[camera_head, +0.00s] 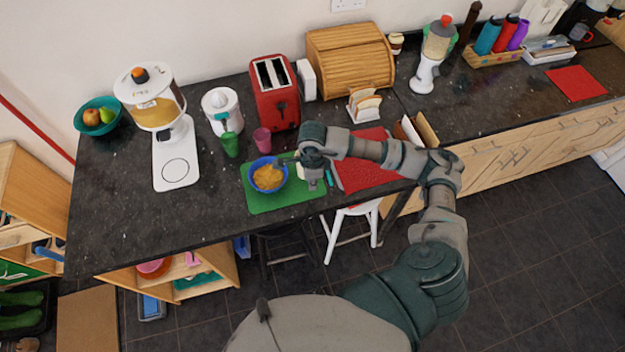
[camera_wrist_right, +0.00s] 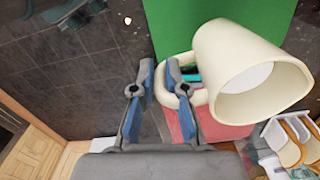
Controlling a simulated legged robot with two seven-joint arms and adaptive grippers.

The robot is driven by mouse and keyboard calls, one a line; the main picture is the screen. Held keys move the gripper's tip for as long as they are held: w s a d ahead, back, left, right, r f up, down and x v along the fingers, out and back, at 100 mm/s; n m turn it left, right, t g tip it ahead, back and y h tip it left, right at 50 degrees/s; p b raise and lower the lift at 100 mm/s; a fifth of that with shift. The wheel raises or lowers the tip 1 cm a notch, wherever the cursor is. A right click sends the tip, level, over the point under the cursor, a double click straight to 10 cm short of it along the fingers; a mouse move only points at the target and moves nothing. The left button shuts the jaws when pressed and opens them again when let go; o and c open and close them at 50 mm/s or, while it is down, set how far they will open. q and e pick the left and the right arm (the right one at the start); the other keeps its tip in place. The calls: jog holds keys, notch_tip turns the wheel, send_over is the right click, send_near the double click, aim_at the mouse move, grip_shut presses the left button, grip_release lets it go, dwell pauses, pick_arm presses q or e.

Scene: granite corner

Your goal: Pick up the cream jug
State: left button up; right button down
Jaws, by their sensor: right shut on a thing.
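The cream jug (camera_wrist_right: 240,65) is large at the right of the wrist view, tilted in the picture, with its looped handle (camera_wrist_right: 190,101) toward my fingers. My right gripper (camera_wrist_right: 163,70) is shut on that handle, one finger through the loop and the other outside it. In the head view my right gripper (camera_head: 312,180) is over the right end of the green mat (camera_head: 262,206). It hides most of the jug (camera_head: 300,172), so I cannot tell whether the jug touches the mat. My left gripper is not in view.
A blue bowl (camera_head: 283,183) of yellow-orange food stands on the mat close left of the gripper. A green cup (camera_head: 230,146) and a pink cup (camera_head: 262,140) stand behind. A red mat (camera_head: 378,172) lies to the right. The counter's front left is clear.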

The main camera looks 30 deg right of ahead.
jog(key=s+a+b, duration=0.1)
jog(key=s+a, duration=0.2)
jog(key=s, duration=0.3)
jog(key=s+a+r+b, duration=0.1)
jog(key=s+a, duration=0.2)
jog(key=s, duration=0.4)
jog(key=shift+a+r+b, duration=0.25)
jog(key=shift+a+b, duration=0.15)
dwell(1.5)
